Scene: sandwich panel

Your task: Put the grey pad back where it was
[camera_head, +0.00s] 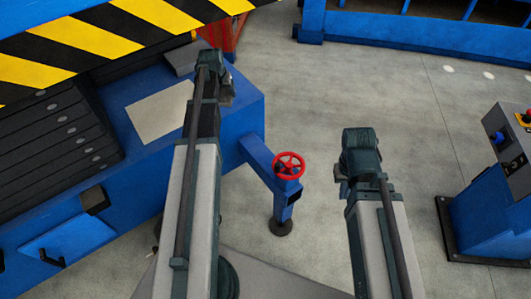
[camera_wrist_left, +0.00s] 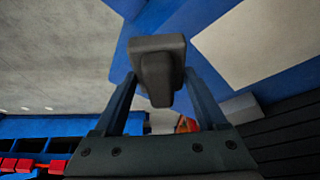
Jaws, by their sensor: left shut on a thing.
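My left gripper (camera_wrist_left: 160,82) is shut on a dark grey block with a narrower stem between the fingers; I take it as the grey pad (camera_wrist_left: 157,46). In the left wrist view it is over the blue bench edge, with the floor beside it; its height is unclear. In the head view my left gripper (camera_head: 226,92) is mostly hidden by its own wrist, near the bench's right edge, and I cannot make out the pad there. My right gripper (camera_head: 343,186) is apart over the floor, its fingers hidden by its wrist.
The blue bench (camera_head: 252,105) bears a beige sheet (camera_head: 160,110) and a grey slab (camera_head: 183,58). A black-and-yellow striped beam (camera_head: 95,38) hangs over its back. A red handwheel (camera_head: 289,165) stands at the bench's right.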

